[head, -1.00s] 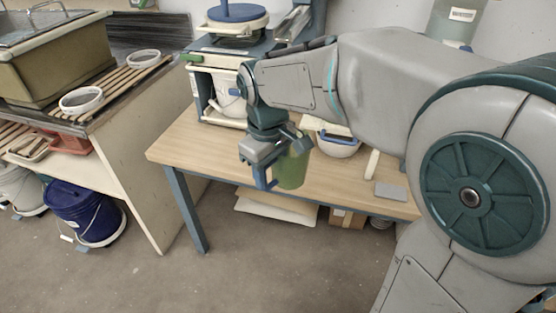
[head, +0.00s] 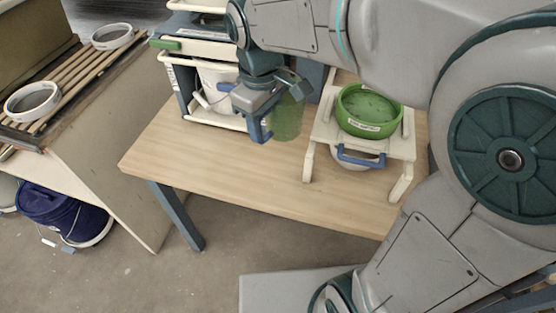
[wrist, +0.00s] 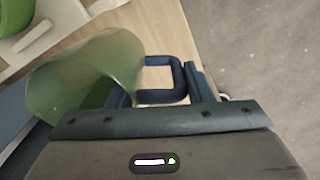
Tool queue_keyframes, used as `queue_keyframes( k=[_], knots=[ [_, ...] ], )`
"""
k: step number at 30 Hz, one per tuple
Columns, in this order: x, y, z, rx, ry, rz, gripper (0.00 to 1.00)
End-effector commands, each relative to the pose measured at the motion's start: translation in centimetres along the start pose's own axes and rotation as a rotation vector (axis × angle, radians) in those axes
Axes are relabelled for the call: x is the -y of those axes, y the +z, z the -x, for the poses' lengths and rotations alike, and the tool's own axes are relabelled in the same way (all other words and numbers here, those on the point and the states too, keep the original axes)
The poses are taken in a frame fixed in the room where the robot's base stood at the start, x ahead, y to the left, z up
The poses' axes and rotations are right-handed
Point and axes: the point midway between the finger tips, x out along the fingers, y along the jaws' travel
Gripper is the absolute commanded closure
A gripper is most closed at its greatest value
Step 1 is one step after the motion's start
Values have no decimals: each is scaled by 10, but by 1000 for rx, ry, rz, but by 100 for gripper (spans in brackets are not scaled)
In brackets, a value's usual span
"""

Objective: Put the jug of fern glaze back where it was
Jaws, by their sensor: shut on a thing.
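A translucent green jug (head: 287,118) with a blue handle hangs in my gripper (head: 262,112) above the wooden table, between the white rack and the white stand. In the wrist view the jug (wrist: 85,75) is at left, tilted in the picture, and its square blue handle loop (wrist: 165,97) is at the jaws. My gripper is shut on the jug, at its handle side; the exact finger contact is partly hidden. I cannot read a label on the jug or tell how full it is.
A white stand (head: 320,132) on the table's right holds a green labelled tub (head: 369,112), with a white bucket below it. A white-and-blue rack (head: 182,90) stands at the back left. The table's front left (head: 200,165) is clear. A slatted bench (head: 75,82) is at far left.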

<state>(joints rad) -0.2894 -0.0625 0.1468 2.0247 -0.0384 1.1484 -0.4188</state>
Motion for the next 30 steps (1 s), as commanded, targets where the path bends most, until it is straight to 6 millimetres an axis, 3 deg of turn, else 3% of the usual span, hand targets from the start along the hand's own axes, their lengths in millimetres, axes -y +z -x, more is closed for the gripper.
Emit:
queue_keyframes(
  k=[12, 30],
  knots=[
    [6, 2, -102, 7, -3, 2, 100],
    [10, 2, -175, 3, -1, 0, 100]
  ],
)
